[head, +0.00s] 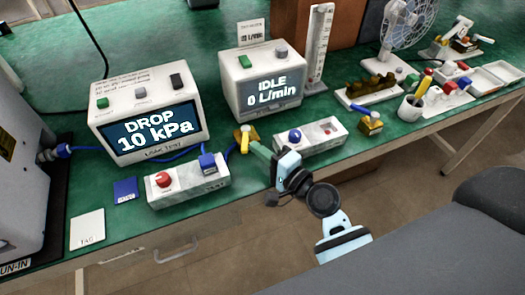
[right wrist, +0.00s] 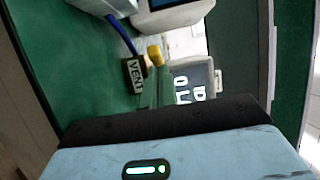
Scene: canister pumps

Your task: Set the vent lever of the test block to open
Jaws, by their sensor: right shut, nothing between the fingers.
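The test block (head: 243,134) is a small brass-coloured block near the front edge of the green bench, between the two display units. In the right wrist view a dark block face with a VENT label (right wrist: 135,76) shows, with a yellow part (right wrist: 154,54) beside it that looks like the vent lever. My right gripper (head: 254,146) is shut and empty, its green fingers reaching to the block. In the right wrist view its fingertips (right wrist: 158,72) are close to the yellow part; contact and the lever's setting cannot be told. My left gripper is not in view.
A display unit (head: 148,115) reads DROP 10 kPa; another (head: 262,88) reads IDLE 0 L/min. White blocks with a red knob (head: 163,180) and a blue knob (head: 295,135) flank the gripper. A blue tube (head: 180,155) runs beside the test block. A second brass block (head: 371,125) stands right.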

